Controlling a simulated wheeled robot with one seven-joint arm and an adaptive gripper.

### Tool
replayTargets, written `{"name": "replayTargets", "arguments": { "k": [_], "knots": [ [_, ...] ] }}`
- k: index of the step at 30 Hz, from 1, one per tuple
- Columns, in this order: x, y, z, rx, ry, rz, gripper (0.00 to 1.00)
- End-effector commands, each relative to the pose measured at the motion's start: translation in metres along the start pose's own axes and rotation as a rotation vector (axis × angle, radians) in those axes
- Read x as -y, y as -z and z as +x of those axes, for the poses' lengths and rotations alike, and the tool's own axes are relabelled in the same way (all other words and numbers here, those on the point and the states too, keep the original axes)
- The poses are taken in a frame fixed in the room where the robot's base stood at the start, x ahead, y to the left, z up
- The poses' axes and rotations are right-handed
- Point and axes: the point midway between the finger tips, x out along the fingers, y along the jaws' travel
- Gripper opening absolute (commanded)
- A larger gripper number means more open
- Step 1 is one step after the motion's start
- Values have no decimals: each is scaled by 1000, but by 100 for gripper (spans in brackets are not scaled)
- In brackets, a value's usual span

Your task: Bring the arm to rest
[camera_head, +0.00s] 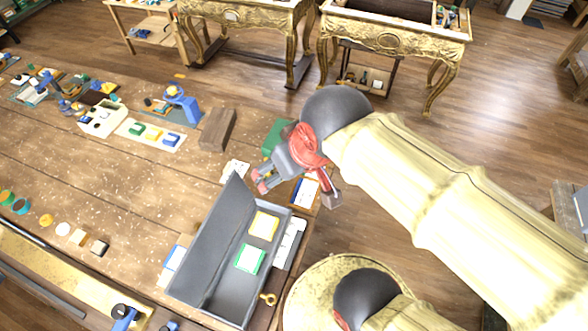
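My arm reaches in from the lower right over the near right edge of the wooden workbench (130,200). My gripper (259,182) is grey with reddish tips and points left and down. It is above the bench, just behind the open grey metal box (215,285). Its fingers are small and seen at an angle, so I cannot tell their opening. No held object is clear between them.
Close by are a brown wooden block (217,129), a green block (277,136) and white cards (235,171). The box holds a yellow-edged card (264,225) and a green-edged card (249,258). Gilt consoles (392,38) stand behind. Bare floor lies between.

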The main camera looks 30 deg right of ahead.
Motion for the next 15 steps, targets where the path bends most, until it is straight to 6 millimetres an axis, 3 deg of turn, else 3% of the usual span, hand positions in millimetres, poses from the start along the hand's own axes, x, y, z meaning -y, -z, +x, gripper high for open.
{"name": "replayTargets", "arguments": {
  "k": [5, 15],
  "knots": [
    [-13, -15, -8, -32, -22, 41, 74],
    [-13, -16, -8, -32, -23, 41, 74]
  ]
}}
